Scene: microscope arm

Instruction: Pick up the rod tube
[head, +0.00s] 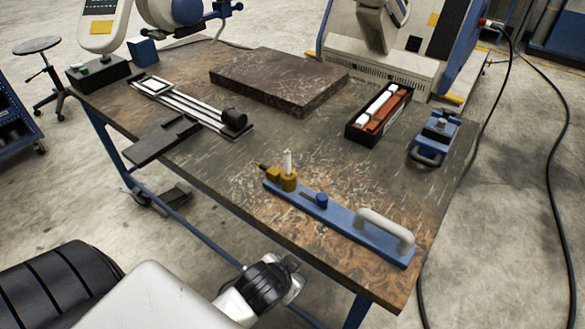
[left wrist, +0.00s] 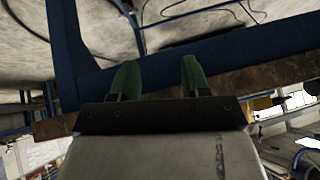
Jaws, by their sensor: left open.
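A short pale tube (head: 288,162) stands upright in a brass-coloured holder (head: 288,180) on a blue bar fixture (head: 340,222) near the front of the table; it may be the rod tube. White rod-like pieces (head: 378,102) also lie in a black box (head: 379,115) at the right. My left gripper (left wrist: 158,80) shows in the left wrist view with two green fingers apart and nothing between them. It faces the blue frame (left wrist: 230,55) at the table's edge, clear of both items. My right gripper is not in view.
The blue fixture has a grey handle (head: 385,228) and a blue knob (head: 321,200). A dark slab (head: 278,78), a railed black device (head: 190,105) and a small blue clamp (head: 434,138) sit on the worn table (head: 215,180). A cable (head: 485,110) hangs at the right.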

